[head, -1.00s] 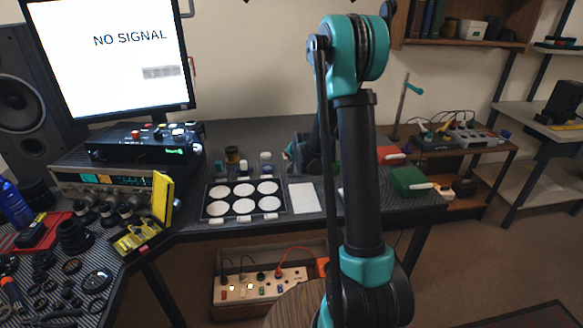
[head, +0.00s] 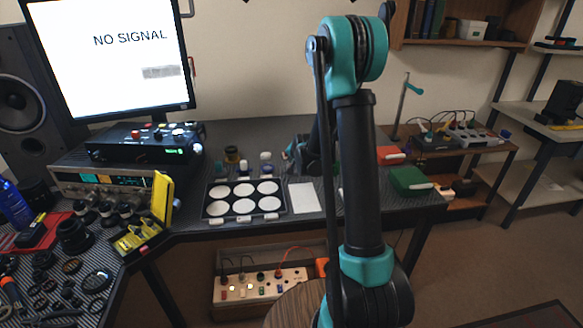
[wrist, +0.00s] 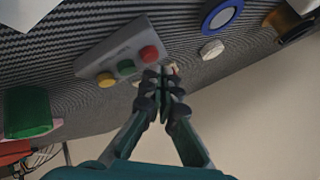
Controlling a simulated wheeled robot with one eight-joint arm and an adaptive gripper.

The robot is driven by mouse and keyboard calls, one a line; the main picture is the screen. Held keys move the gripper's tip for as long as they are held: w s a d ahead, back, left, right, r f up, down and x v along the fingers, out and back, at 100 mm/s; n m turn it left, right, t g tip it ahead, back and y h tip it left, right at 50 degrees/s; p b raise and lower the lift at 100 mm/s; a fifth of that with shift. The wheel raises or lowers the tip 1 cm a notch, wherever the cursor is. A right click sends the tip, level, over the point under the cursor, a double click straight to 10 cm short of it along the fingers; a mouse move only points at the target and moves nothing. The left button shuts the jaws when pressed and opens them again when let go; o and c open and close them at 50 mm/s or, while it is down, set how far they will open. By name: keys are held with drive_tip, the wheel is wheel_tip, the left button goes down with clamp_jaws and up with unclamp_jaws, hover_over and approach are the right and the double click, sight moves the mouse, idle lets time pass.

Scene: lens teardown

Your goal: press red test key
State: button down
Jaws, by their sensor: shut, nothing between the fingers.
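In the wrist view a grey key box (wrist: 122,58) on the ribbed dark mat carries three round keys in a row. The red test key (wrist: 149,54) is at the end nearest my fingers, the green key (wrist: 126,68) is in the middle and the yellow key (wrist: 106,80) is at the far end. My gripper (wrist: 165,76) is shut and empty, its tips beside the red key. I cannot tell whether they touch it. In the head view my gripper is largely behind my own arm, and I cannot make out the key box.
In the wrist view, a blue-rimmed disc (wrist: 221,16) and a pale round piece (wrist: 211,49) lie right of the box; a green block (wrist: 28,112) is at left. In the head view, a tray of white discs (head: 244,199) and a white sheet (head: 304,197) lie on the bench.

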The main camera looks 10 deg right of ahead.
drive_tip(key=shift+f, duration=0.6)
idle(0.7)
drive_tip(key=shift+r, duration=0.1)
idle(0.4)
drive_tip(key=shift+r, duration=0.7)
drive_tip(key=shift+r, duration=0.1)
drive_tip(key=shift+r, duration=2.45)
